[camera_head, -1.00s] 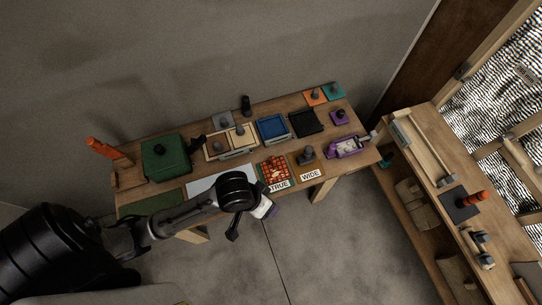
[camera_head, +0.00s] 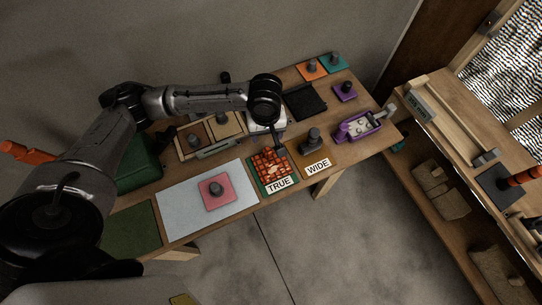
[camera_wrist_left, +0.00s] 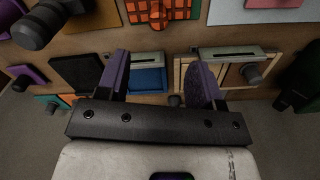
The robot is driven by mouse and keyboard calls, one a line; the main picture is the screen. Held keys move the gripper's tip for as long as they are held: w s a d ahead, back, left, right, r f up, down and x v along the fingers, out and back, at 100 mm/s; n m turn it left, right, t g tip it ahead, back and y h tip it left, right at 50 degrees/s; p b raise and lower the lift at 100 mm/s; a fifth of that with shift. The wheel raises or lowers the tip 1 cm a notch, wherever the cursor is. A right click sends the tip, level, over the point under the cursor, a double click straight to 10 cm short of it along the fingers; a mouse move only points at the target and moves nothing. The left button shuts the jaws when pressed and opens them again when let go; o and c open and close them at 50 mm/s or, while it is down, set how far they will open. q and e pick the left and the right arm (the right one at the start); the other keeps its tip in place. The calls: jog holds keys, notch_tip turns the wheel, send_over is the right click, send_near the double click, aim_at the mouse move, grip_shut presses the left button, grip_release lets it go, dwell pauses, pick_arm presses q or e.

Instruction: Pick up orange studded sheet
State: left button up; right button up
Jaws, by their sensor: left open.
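The orange studded sheet (camera_head: 271,166), a grid of orange squares on dark lines, lies on a green-edged board by the TRUE label. It also shows at the top of the left wrist view (camera_wrist_left: 160,9), partly cut off. My left gripper (camera_head: 277,140) is over the table just behind the sheet, in front of the blue tray. In the left wrist view my left gripper (camera_wrist_left: 159,62) has its two purple fingers apart with nothing held between them. Its tips are apart from the sheet. My right gripper is in neither view.
A pink plate (camera_head: 215,191) with a knob lies on a white board (camera_head: 178,213) left of the sheet. A knobbed block (camera_head: 312,140) by the WIDE label and a purple tray (camera_head: 358,127) stand to the right. The blue tray (camera_wrist_left: 149,80) is below the gripper.

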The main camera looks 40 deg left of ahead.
aim_at(268, 150)
pick_arm(q)
notch_tip(268, 150, down, 8)
jog(key=shift+r+b, duration=0.2)
jog(key=shift+b, duration=0.6)
jog(key=shift+w+a+f+b, duration=0.15)
jog(key=shift+f+b, duration=0.75)
jog(key=shift+f, duration=1.75)
grip_shut()
